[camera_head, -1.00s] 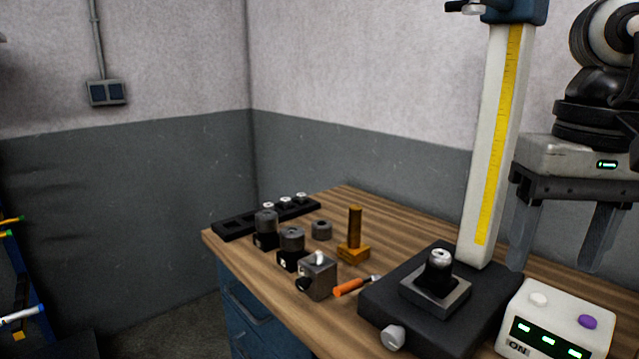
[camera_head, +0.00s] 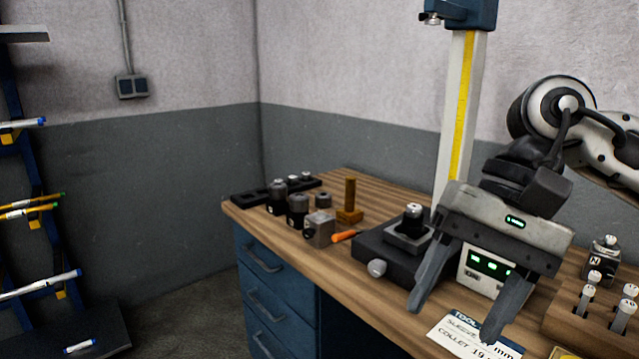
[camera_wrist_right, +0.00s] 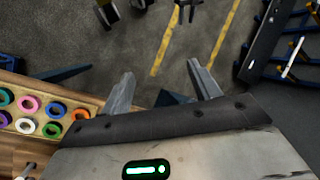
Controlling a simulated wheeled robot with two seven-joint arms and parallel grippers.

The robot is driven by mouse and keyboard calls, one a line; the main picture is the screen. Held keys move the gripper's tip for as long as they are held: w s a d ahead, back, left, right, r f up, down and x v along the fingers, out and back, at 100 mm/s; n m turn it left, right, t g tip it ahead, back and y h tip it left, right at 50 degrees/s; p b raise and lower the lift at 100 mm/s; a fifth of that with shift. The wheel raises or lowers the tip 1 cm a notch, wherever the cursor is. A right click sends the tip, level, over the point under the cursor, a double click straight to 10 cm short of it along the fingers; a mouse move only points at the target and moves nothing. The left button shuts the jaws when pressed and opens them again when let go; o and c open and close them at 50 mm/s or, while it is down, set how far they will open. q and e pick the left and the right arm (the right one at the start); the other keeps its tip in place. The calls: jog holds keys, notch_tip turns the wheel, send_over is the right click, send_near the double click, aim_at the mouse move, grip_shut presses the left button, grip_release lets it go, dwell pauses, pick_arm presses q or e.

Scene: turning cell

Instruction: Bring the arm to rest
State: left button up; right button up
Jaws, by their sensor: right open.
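My right gripper (camera_head: 462,290) hangs in front of the workbench on the right side of the head view. Its two fingers are spread apart with nothing between them. In the right wrist view the open fingers (camera_wrist_right: 162,90) point out over the grey floor, with the bench edge to the left. In the head view the gripper partly hides a white display box (camera_head: 484,266) with green lights. My left gripper is in neither view.
The wooden workbench (camera_head: 330,255) carries a tall measuring stand (camera_head: 458,110), several black holders, a brass-coloured post (camera_head: 350,198) and an orange-handled tool (camera_head: 345,236). A rack (camera_head: 22,160) with coloured rods stands at the left. Coloured rings (camera_wrist_right: 30,104) lie on the bench.

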jog(key=a+m+y, duration=1.5)
jog(key=m+y, duration=0.3)
jog(key=m, duration=0.2)
jog(key=w+d+f+n+t+h, duration=0.25)
jog(key=f+n+t+h, duration=0.35)
jog(key=n, duration=0.6)
jog(key=w+d+f+n+t+h, duration=0.2)
jog(key=d+f+n+t+h, duration=0.15)
jog(key=f+n+t, duration=0.65)
jog(key=w+d+f+n+t+h, duration=0.2)
jog(key=d+f+n+t+h, duration=0.3)
jog(key=n, duration=0.8)
jog(key=s+d+f+m+g+h, duration=0.2)
jog(key=s+f+m+g, duration=0.2)
jog(key=s+f, duration=0.3)
jog(key=s+d+f+m+g+h, duration=0.3)
jog(key=s+f+m, duration=0.3)
jog(key=f, duration=0.6)
jog(key=shift+s+d+f+g, duration=0.3)
jog(key=shift+s+d+g, duration=0.05)
jog(key=shift+g, duration=0.35)
